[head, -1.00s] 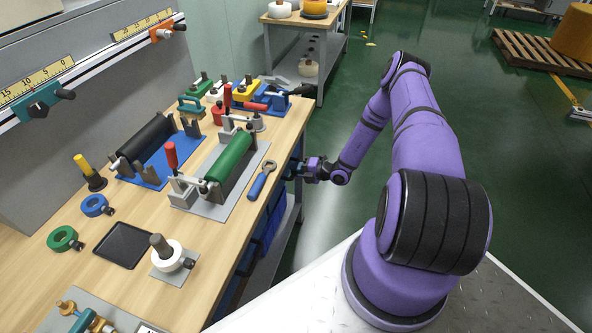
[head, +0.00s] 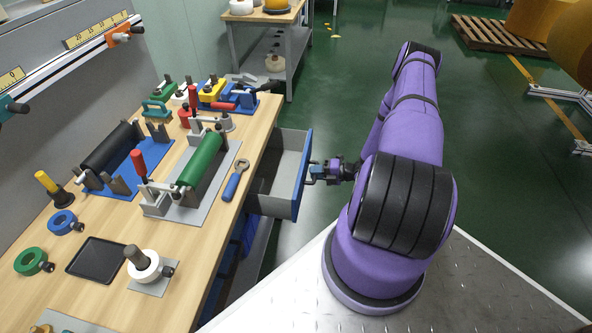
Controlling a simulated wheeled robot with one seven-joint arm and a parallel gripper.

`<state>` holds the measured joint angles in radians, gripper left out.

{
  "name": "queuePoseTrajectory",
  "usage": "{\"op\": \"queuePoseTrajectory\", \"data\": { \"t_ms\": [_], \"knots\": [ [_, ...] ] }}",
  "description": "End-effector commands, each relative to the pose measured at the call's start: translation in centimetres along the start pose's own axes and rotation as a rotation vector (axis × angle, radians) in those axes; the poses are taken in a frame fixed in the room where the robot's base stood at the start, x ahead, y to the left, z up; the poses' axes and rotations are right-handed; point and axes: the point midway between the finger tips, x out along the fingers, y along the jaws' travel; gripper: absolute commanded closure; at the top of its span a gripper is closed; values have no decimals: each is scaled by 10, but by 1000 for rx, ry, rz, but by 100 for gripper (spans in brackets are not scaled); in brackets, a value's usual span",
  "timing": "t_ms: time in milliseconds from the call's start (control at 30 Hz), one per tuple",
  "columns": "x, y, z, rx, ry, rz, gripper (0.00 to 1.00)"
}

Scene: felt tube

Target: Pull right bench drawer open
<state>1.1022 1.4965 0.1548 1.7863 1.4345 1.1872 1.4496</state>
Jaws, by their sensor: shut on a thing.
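The right bench drawer (head: 292,150) has a blue front and grey inner walls. In the head view it stands pulled out from the right side of the wooden bench (head: 200,262), and the part of its inside that shows looks empty. My gripper (head: 312,172) is at the outer face of the drawer front, shut on the drawer's handle. The handle itself is mostly hidden by the fingers and too small to make out.
A wrench with a blue grip (head: 236,181) lies near the bench edge above the drawer. A green roller (head: 201,160) in its stand is beside it. Blue drawers or bins (head: 232,262) sit below the bench top. Green floor (head: 480,130) is open to the right.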

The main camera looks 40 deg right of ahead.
Motion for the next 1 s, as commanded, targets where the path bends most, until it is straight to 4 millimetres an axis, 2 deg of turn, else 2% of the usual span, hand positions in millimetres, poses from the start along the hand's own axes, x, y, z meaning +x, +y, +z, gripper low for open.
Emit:
{"op": "queuePoseTrajectory", "data": {
  "t_ms": [33,200,400,600,967,1000],
  "knots": [
    [-13,-3,1,1,-3,-3,100],
    [-46,-10,0,0,-2,-2,100],
    [-70,-15,0,0,-1,-2,100],
    [-81,-18,0,0,0,-1,100],
    [-82,-18,0,0,-1,-1,100],
    [-82,-18,0,0,-1,-1,81]
  ]
}}
